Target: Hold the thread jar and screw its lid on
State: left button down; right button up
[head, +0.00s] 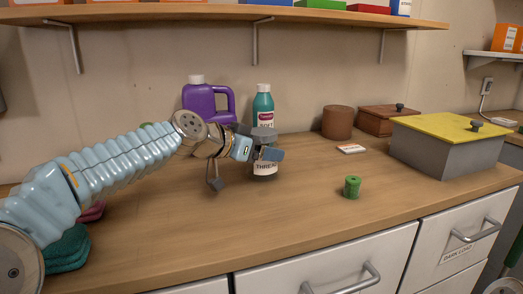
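The thread jar (265,168), with a white label reading "THREAD", stands on the wooden counter near the middle of the head view. My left gripper (264,147) reaches in from the left and is at the jar's upper part, covering much of it. I cannot tell whether its fingers are closed on the jar or only beside it. A small green cylinder (352,188) with a narrower top stands on the counter to the right, near the front edge; I cannot tell whether it is the lid. My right gripper is not in view.
A purple jug (207,101) and a teal bottle (264,104) stand behind the jar. A brown round container (337,122), a brown box (381,121) and a grey box with yellow lid (446,147) stand right. Folded cloths (67,248) lie front left. The front middle counter is clear.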

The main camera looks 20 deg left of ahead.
pick_arm(q)
jog(key=shift+f, duration=0.15)
grip_release()
jog(key=shift+r, duration=0.3)
jog(key=b+v, duration=0.2)
jog(key=v, duration=1)
jog(key=shift+f, duration=0.25)
jog(key=shift+a, duration=0.1)
